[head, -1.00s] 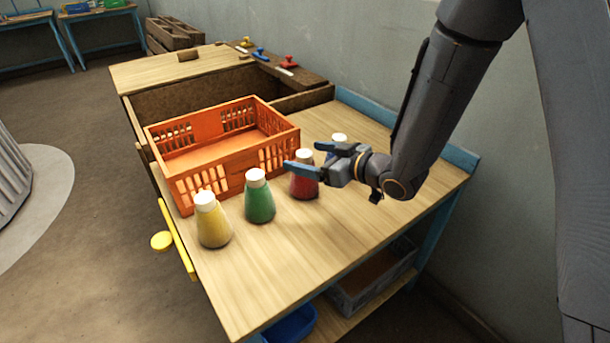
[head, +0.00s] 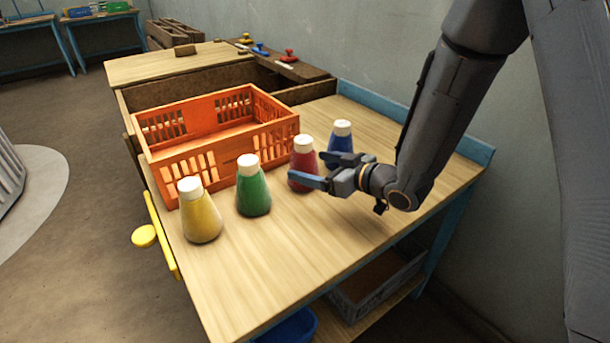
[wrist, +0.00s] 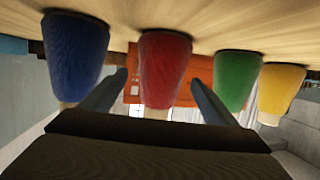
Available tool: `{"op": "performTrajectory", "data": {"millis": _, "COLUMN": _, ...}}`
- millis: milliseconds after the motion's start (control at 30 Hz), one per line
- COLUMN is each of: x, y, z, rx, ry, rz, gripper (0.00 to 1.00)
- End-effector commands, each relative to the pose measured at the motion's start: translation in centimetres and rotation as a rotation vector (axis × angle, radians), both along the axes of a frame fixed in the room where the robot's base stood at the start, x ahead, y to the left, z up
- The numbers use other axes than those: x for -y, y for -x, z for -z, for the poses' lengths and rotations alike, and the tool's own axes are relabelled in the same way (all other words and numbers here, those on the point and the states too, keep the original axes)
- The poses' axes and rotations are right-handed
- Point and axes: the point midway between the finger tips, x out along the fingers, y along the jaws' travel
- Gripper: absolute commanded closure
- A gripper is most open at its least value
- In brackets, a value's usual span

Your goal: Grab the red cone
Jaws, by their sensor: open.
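The red cone (head: 301,170), a tapered bottle shape with a white cap, stands upright on the wooden table. My gripper (head: 308,168) is open and low over the table at the red cone, with its fingers partly covering it. In the wrist view, which is upside down, the red cone (wrist: 165,65) shows between the two spread fingers. Gaps show on both sides, so it is not clamped. How deep it sits between the fingers is hard to tell.
The blue cone (head: 341,138) stands just behind the red one, close to a finger. The green cone (head: 253,192) and yellow cone (head: 202,218) stand to the left. An orange crate (head: 215,145) lies behind them. The table's front right is clear.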

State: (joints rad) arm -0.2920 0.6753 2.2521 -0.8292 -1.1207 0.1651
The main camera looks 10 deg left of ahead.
Motion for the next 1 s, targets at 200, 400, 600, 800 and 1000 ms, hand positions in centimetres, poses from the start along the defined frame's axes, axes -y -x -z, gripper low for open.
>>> {"op": "performTrajectory", "data": {"millis": 200, "x": -1.1, "y": -0.7, "z": 0.8, "rx": 0.0, "ry": 0.0, "rz": -0.002, "gripper": 0.18}}
{"op": "performTrajectory", "data": {"millis": 400, "x": -2.8, "y": -1.5, "z": 1.4, "rx": -0.001, "ry": 0.0, "rz": -0.002, "gripper": 0.18}}
{"op": "performTrajectory", "data": {"millis": 600, "x": -5.1, "y": -2.5, "z": 2.7, "rx": 0.0, "ry": 0.001, "rz": -0.002, "gripper": 0.18}}
{"op": "performTrajectory", "data": {"millis": 800, "x": -6.4, "y": -3.4, "z": 3.2, "rx": 0.001, "ry": 0.0, "rz": 0.0, "gripper": 0.18}}
{"op": "performTrajectory", "data": {"millis": 1000, "x": -6.5, "y": -3.4, "z": 3.2, "rx": 0.0, "ry": 0.0, "rz": 0.0, "gripper": 0.18}}
